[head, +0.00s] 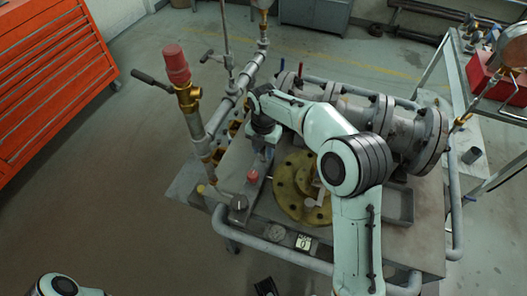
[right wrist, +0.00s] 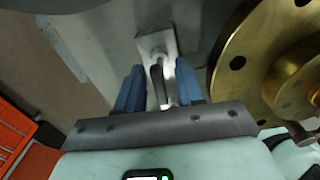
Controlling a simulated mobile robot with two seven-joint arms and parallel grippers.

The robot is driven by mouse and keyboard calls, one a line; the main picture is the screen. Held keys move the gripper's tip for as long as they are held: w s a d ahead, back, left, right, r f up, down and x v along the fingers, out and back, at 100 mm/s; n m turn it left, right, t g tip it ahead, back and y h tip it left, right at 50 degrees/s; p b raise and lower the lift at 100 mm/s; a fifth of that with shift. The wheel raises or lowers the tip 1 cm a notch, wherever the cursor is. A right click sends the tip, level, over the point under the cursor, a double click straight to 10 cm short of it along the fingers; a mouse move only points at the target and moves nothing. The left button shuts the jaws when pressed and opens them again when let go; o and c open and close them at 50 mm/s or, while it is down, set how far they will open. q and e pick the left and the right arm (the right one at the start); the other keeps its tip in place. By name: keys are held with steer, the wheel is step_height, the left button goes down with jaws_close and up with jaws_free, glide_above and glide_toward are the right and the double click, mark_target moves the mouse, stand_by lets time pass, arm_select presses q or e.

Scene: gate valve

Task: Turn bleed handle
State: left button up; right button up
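In the right wrist view, a grey metal lever (right wrist: 160,82) stands on a pale rectangular plate, between the two blue fingers of my right gripper (right wrist: 160,90). The fingers are spread on either side of it; whether either touches it I cannot tell. In the head view, my right gripper (head: 264,154) points down over the cart's left part, and the lever under it is hidden. A valve with a red cap (head: 175,62) and a dark side handle (head: 150,78) stands left of the gripper.
A yellow flange (head: 288,196) lies on the cart (head: 375,240) right of the gripper; it also shows in the wrist view (right wrist: 235,65). A flanged grey pipe (head: 400,130) runs behind my arm. A red-orange cabinet (head: 50,85) stands left, with clear floor between.

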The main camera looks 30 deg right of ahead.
steer(key=shift+f, duration=0.55)
jaws_close()
